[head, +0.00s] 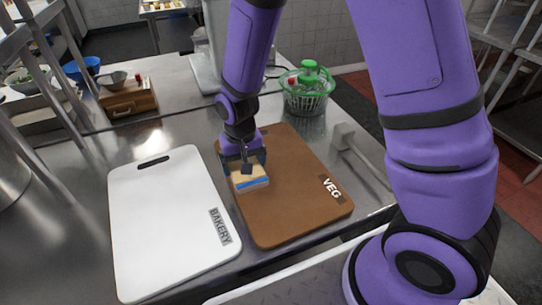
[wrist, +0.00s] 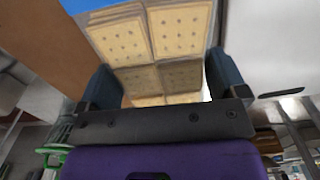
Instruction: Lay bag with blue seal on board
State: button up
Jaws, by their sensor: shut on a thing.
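My gripper (head: 245,165) is shut on the bag with blue seal (head: 250,181), which holds tan square crackers and has a blue strip along its near edge. The bag is at the left part of the brown board marked VEG (head: 290,205); I cannot tell if it touches the board. In the wrist view the bag (wrist: 155,45) sits between the two fingers (wrist: 160,85), with several crackers showing and blue at the top. A white board marked BAKERY (head: 165,225) lies to the left.
A green salad spinner (head: 306,90) stands behind the brown board. A mallet (head: 350,148) lies to its right. A wooden box (head: 128,98) with a metal bowl stands at the back left. The white board is bare.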

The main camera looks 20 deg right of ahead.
jog(key=w+d, duration=0.3)
jog(key=w+d+f, duration=0.1)
jog(key=w+d, duration=0.5)
jog(key=w, duration=0.1)
jog(key=shift+d+f, duration=0.15)
jog(key=shift+d, duration=0.05)
jog(key=shift+w+d+f, duration=0.1)
jog(key=shift+f, duration=0.8)
jog(key=shift+w+d+f, duration=0.1)
jog(key=shift+f, duration=0.75)
jog(key=shift+f, duration=0.15)
jog(key=o, duration=0.6)
jog(key=shift+o, duration=0.2)
